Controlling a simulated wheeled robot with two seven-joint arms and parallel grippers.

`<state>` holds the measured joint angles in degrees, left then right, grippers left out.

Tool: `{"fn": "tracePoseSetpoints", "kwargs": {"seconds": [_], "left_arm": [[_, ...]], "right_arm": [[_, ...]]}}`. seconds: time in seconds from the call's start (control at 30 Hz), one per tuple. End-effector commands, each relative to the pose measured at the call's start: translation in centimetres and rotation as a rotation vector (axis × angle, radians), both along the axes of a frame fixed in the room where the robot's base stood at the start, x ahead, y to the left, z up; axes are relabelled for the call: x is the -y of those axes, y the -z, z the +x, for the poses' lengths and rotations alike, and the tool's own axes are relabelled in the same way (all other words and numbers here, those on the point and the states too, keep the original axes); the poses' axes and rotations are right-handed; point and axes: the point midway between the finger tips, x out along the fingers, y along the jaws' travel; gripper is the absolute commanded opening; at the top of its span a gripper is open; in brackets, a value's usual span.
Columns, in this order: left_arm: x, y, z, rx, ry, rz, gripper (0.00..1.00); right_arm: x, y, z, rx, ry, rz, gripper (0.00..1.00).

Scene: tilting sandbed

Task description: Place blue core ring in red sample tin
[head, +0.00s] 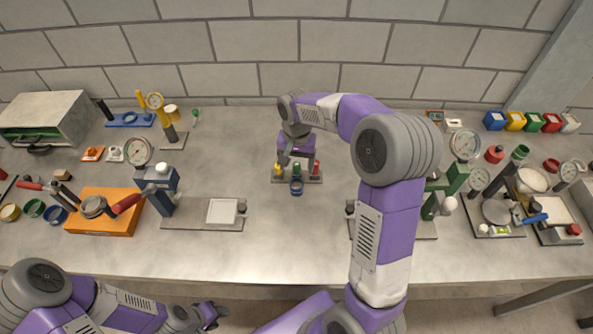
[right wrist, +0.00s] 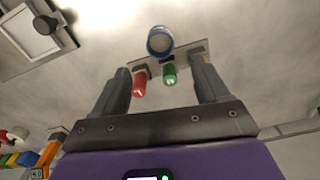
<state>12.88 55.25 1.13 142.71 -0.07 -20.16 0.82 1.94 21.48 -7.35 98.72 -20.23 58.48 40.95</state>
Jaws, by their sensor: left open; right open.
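A small blue ring-shaped piece (head: 296,187) stands at the front edge of a small plate in mid-table. It also shows in the right wrist view (right wrist: 160,41), beyond the fingertips and roughly centred between them. My right gripper (head: 297,161) is open over the plate, apart from the blue piece. Another blue ring (head: 56,215) lies at the far left of the table. A red box-like tin (head: 551,122) stands in a coloured row at the back right; a round red piece (head: 551,165) lies in front of it. My left gripper (head: 212,315) is low, in front of the table, open.
The plate carries yellow, green (right wrist: 170,74) and red (right wrist: 139,84) capped pegs near my right fingers. A green-framed press (head: 447,190) and dial gauges (head: 465,146) crowd the right side. An orange block (head: 103,212) sits left. The table around the plate is mostly clear.

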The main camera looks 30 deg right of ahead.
Motion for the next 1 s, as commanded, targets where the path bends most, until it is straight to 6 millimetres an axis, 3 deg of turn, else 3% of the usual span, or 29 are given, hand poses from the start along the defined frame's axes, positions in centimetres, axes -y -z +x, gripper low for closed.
{"fn": "tracePoseSetpoints", "kwargs": {"seconds": [0.17, 0.5, 0.6, 1.0], "left_arm": [[0.0, 0.1, 0.0, 0.0, 0.0, 0.0, 0.43], [0.0, 1.7, 0.0, 0.0, 0.0, 0.0, 0.43], [0.0, 1.9, 0.0, 0.0, 0.0, 0.0, 0.43], [0.0, 2.5, 0.0, 0.0, 0.0, 0.0, 0.43]], "right_arm": [[0.0, -0.5, -0.1, -0.002, -0.07, 0.001, 0.77], [-0.4, 1.8, -0.2, -0.004, -0.732, 0.003, 0.77], [-0.5, 2.0, -0.2, -0.002, -0.859, 0.001, 0.77], [-0.4, 5.1, -0.1, -0.002, -0.929, 0.001, 0.77]]}}
